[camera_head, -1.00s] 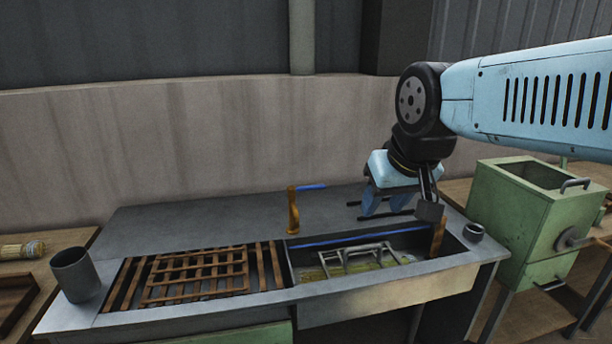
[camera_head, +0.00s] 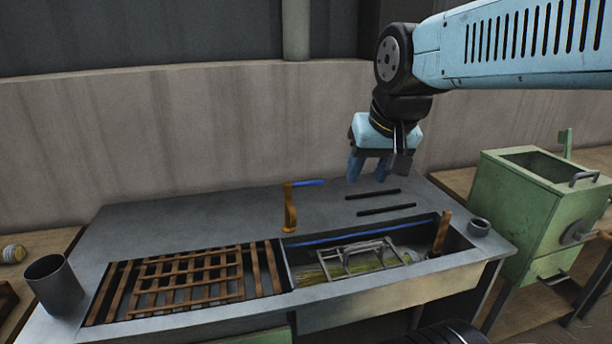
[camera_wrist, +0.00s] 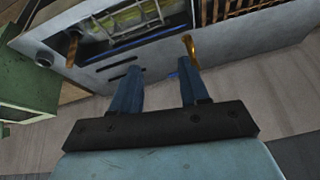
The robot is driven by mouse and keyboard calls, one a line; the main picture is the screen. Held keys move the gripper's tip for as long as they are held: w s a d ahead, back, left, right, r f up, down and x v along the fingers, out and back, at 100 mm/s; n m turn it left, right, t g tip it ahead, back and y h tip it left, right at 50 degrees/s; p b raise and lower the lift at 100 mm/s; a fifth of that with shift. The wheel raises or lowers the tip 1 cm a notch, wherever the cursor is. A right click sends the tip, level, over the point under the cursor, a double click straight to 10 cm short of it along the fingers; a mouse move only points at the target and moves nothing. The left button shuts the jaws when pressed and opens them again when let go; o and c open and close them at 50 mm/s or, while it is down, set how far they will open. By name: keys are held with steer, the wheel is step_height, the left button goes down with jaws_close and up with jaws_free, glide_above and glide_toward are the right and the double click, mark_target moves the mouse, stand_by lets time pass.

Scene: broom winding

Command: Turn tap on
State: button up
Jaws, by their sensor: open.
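The tap (camera_head: 290,207) is a brass-coloured upright post on the sink counter, behind the basin. Its blue handle (camera_head: 309,183) points to the right from the top. My gripper (camera_head: 355,181) is above the back of the counter, to the right of the tap, with its blue fingers pointing down. It is open and empty. In the wrist view, the fingers (camera_wrist: 155,93) are spread apart, and the tap (camera_wrist: 190,48) shows beyond the right finger. The blue handle (camera_wrist: 173,75) shows only as a small piece beside that finger.
The basin (camera_head: 390,290) holds a metal rack and yellowish straw. Two dark slots (camera_head: 373,194) are in the counter below my gripper. A wooden slatted grid (camera_head: 190,277) lies at left, with a grey cup (camera_head: 54,283) beyond it. A green box (camera_head: 530,210) stands at right.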

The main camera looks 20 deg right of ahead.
steer(key=w+r+m+g, duration=0.2)
steer(key=w+m, duration=0.3)
steer(key=w, duration=0.5)
steer(key=m+g, duration=0.3)
steer(key=m, duration=0.8)
glide_above(313, 181)
step_height(313, 181, down, 7)
step_height(313, 181, down, 13)
steer(key=shift+f, duration=0.15)
steer(key=shift+c, duration=0.3)
jaws_close()
